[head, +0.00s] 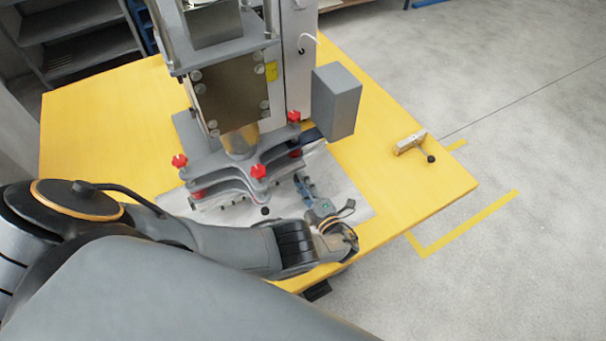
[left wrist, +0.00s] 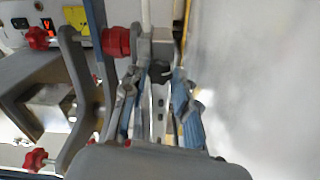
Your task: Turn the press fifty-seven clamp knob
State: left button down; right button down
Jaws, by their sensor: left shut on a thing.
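The press (head: 228,90) stands on the yellow table, with red clamp knobs (head: 258,171) on its grey plates. In the left wrist view, red knobs (left wrist: 38,38) show at the left, and a larger red knob (left wrist: 117,42) sits just left of my fingers. My left gripper (head: 303,182) is at the front right of the press. In the left wrist view, its fingers (left wrist: 159,78) stand either side of a dark knob (left wrist: 160,71) and are shut on it. The knob's contact faces are partly hidden by the fingertips. My right gripper is not in view.
A grey box (head: 337,100) juts from the press's right side. A small clamp with a black ball handle (head: 412,143) lies on the yellow table (head: 385,110) near its right edge. Grey shelves (head: 75,45) stand at the back left. The floor at right is clear.

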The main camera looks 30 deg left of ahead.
pick_arm(q)
jog(key=shift+r+m, duration=0.1)
jog(key=shift+m, duration=0.2)
dwell(0.4)
jog(key=c, duration=1)
grip_release()
jog(key=shift+c, duration=0.2)
jog(key=shift+n, duration=0.8)
